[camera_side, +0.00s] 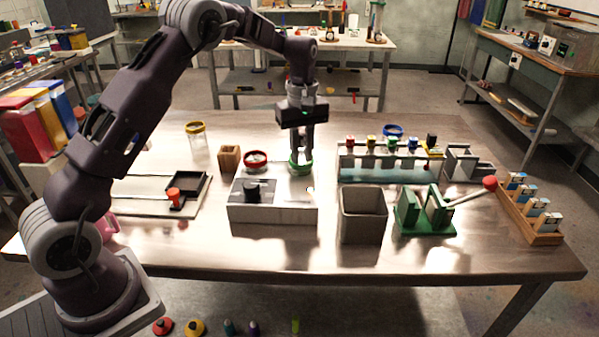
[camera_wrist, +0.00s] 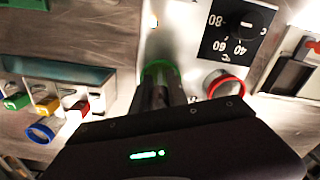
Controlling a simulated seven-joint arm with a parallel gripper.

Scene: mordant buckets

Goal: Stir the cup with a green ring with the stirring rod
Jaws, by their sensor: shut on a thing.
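The cup with a green ring (camera_side: 300,168) stands at the back right of the heater box. Its green rim also shows in the wrist view (camera_wrist: 158,67), just past the fingertips. My gripper (camera_side: 299,152) points down right over this cup, with its fingertips at the ring. In the wrist view my fingers (camera_wrist: 160,92) are close together. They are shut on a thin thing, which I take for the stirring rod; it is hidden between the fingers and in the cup. I cannot tell how deep it reaches.
A red-ringed cup (camera_side: 256,160) stands close left of the green-ringed one. The heater box (camera_side: 272,213) with a black dial is in front. A grey open bin (camera_side: 362,215) and a vial rack (camera_side: 380,168) stand to the right. A yellow-ringed jar (camera_side: 196,140) is behind left.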

